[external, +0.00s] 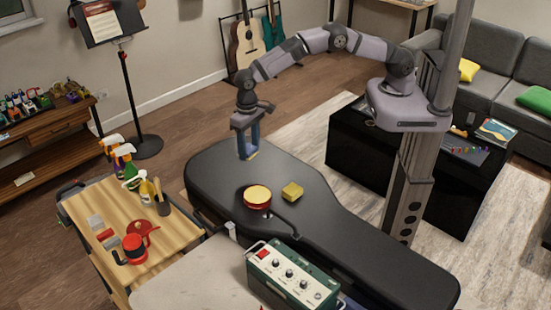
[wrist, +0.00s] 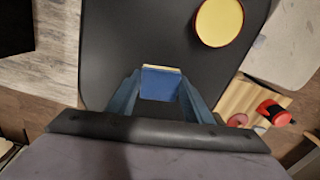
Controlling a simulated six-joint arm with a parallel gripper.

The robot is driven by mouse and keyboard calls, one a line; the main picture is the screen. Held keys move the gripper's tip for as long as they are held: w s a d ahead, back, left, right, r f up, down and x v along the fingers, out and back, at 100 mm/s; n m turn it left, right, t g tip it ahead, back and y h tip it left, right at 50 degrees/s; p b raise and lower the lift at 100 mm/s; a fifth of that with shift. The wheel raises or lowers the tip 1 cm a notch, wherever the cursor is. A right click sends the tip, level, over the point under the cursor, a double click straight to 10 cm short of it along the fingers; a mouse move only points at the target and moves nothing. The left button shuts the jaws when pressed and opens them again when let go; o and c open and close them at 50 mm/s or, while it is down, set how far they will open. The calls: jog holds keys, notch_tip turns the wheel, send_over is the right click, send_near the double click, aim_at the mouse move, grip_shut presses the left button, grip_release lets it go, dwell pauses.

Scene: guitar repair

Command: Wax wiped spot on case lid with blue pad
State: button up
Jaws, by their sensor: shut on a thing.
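The black guitar case (external: 345,235) lies flat, its lid facing up. My gripper (external: 248,150) points down over the far part of the case's wide end. It is shut on the blue pad (wrist: 161,84), which has a thin yellow edge and shows between my fingers in the wrist view. The pad is at or just above the lid; I cannot tell if it touches. A round red tin with yellow wax (external: 257,195) sits on the lid, and it also shows in the wrist view (wrist: 219,22). No wiped spot can be made out on the lid.
A yellow block (external: 292,191) lies on the lid beside the tin. A green amplifier (external: 292,277) stands at the case's near side. A wooden cart (external: 110,205) with bottles and a red pot is at the left. The lid around my gripper is clear.

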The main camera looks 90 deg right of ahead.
jog(key=shift+w+a+f+m, duration=0.1)
jog(key=shift+w+a+m, duration=0.1)
jog(key=shift+a, duration=0.35)
jog(key=shift+w+a+f+m, duration=0.1)
jog(key=shift+a+m, duration=0.1)
jog(key=shift+a, duration=0.35)
jog(key=shift+f, duration=0.15)
jog(key=shift+f+b, duration=1.85)
jog(key=shift+f, duration=0.95)
jog(key=o, duration=0.4)
jog(key=c, duration=0.6)
